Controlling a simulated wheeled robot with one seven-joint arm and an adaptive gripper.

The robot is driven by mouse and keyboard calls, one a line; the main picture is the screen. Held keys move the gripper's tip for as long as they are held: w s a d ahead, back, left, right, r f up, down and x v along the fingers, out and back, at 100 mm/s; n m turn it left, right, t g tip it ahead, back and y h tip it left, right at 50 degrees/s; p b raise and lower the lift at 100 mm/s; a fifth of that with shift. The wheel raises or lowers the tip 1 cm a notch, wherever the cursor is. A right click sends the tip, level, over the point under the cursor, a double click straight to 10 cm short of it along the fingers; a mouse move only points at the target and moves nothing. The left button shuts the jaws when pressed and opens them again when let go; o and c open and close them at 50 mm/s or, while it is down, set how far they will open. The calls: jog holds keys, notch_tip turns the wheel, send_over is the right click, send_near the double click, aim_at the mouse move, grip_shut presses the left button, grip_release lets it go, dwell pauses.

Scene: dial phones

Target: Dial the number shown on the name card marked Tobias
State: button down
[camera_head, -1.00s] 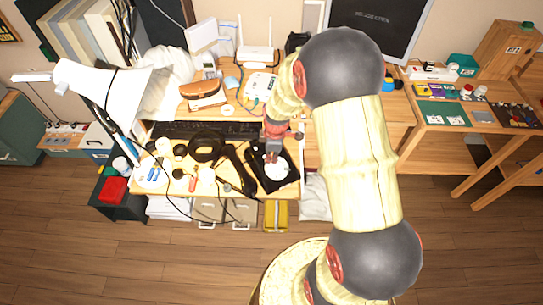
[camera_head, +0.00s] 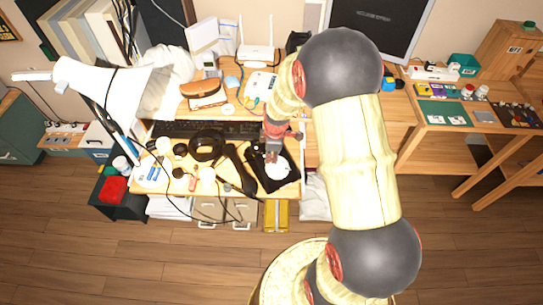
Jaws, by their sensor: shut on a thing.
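A black phone (camera_head: 266,179) with a round white dial (camera_head: 279,171) sits at the right end of the cluttered desk. My gripper (camera_head: 272,157) points down over the phone, its fingertips at the upper left edge of the dial. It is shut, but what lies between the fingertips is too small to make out. A black handset-like piece (camera_head: 240,168) lies to the left of the phone. I cannot read the name Tobias on any card. The numbers on the dial are too small to read.
A black keyboard (camera_head: 182,129) lies behind the phone. A white lamp (camera_head: 100,85) stands at the left. A coiled black item (camera_head: 206,145) and loose cables crowd the desk. A monitor (camera_head: 374,27) stands behind my arm. A side table (camera_head: 440,139) at the right holds small items.

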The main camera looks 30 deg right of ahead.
jog(key=shift+w+f, duration=0.1)
jog(key=shift+f, duration=0.2)
jog(key=shift+d, duration=0.1)
dwell(0.3)
jog(key=shift+w+d+r, duration=0.1)
jog(key=shift+w+d, duration=0.05)
jog(key=shift+d, duration=0.45)
jog(key=shift+d, duration=0.55)
jog(key=shift+d+b, duration=0.1)
jog(key=shift+b, duration=0.2)
jog(key=shift+s+d, duration=0.25)
jog(key=shift+d, duration=0.2)
jog(key=shift+s+d, duration=0.1)
